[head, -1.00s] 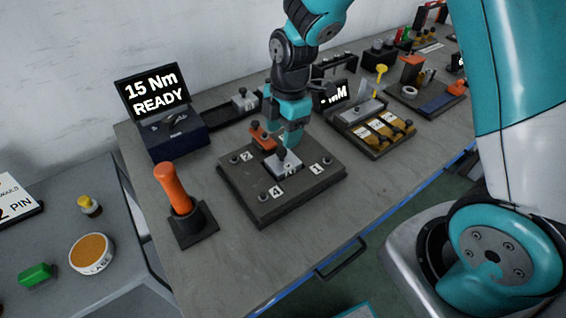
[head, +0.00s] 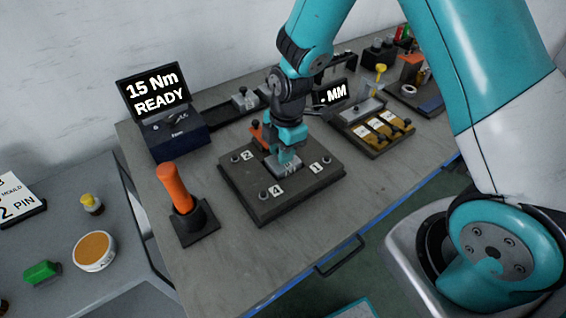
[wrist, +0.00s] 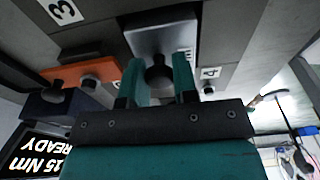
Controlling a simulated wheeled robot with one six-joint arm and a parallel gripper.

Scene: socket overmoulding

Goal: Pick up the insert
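The insert (wrist: 160,38) is a pale metal block with a black knob (wrist: 159,73) on top. It sits in the middle of the dark mould plate (head: 262,208), between the numbered corners. My gripper (head: 287,158) points down over the insert, and its teal fingers hide much of the knob in the head view. In the wrist view my gripper (wrist: 160,78) has one finger on each side of the knob. The knob nearly fills the gap; I cannot tell whether the fingers press on it.
An orange part (head: 257,134) stands close behind the gripper at the plate's back edge. An orange-handled tool (head: 175,188) stands in a holder to the left. The READY display box (head: 178,136) is at the back left, and a tray of yellow parts (head: 372,143) at the right.

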